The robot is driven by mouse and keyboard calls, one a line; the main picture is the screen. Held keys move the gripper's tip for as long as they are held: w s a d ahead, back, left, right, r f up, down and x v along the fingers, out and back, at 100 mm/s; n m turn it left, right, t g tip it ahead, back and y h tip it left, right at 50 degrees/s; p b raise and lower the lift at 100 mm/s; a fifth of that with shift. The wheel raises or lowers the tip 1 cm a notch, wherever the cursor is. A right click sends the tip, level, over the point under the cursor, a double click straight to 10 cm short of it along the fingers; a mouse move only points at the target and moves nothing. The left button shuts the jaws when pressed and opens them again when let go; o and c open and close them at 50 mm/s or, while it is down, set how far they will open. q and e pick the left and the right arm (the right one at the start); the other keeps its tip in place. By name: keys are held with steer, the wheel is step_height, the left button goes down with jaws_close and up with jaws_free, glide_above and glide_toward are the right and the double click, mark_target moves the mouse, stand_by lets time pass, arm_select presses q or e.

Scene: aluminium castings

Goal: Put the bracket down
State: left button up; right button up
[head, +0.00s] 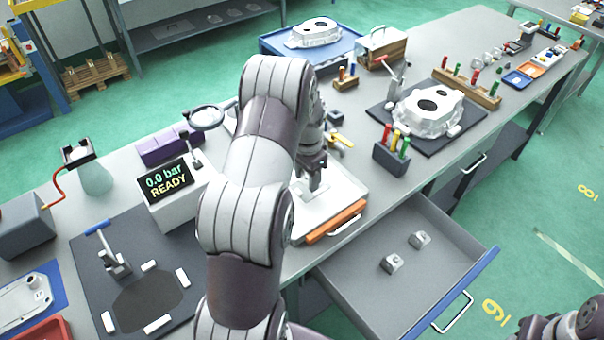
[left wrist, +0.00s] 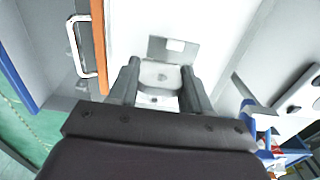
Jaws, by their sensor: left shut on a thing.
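My left gripper (head: 316,192) is above the white tray (head: 339,200) with the orange front edge, on the bench behind the open drawer. In the left wrist view, the gripper (left wrist: 160,78) is shut on a grey metal bracket (left wrist: 160,74), which sits between the two fingers. The bracket has an upright plate with a light patch and a flat part with a hole. The white surface (left wrist: 215,35) lies behind it; I cannot tell whether the bracket touches it. In the head view, my arm partly hides the tray. The right gripper is not visible; only a piece of my right arm shows at bottom right.
The open drawer (head: 364,292) holds two small grey brackets (head: 392,263) and sticks out in front. A dark holder with coloured handles (head: 391,157) stands right of the tray. A large casting (head: 428,112) lies on a dark mat. A display box (head: 170,193) stands left.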

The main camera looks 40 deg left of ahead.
mark_target(303, 179)
arm_select(q)
steer(key=shift+w+a, duration=0.3)
steer(key=shift+a, duration=0.55)
step_height(303, 179, down, 3)
steer(key=shift+r+p, duration=0.1)
steer(key=shift+p, duration=0.7)
steer(key=shift+a+f, duration=0.1)
steer(key=shift+f, duration=0.45)
steer(key=o, duration=1.2)
steer(key=shift+r, duration=0.2)
steer(key=r+b, duration=0.1)
steer(key=r, duration=0.5)
steer(key=r+b, duration=0.1)
steer(key=r, duration=0.4)
steer(key=shift+d+r+b, duration=0.2)
steer(key=shift+r+b, duration=0.15)
steer(key=s+d+n, duration=0.1)
steer(key=s+d, duration=0.4)
steer(key=d, duration=0.1)
steer(key=s+d+n+t, duration=0.1)
steer(key=s+d, duration=0.4)
steer(key=d, duration=0.2)
steer(key=s+d+n, duration=0.1)
steer(key=s+d, duration=0.5)
steer(key=d, duration=0.1)
steer(key=shift+s+d+f, duration=0.1)
steer(key=shift+f, duration=0.05)
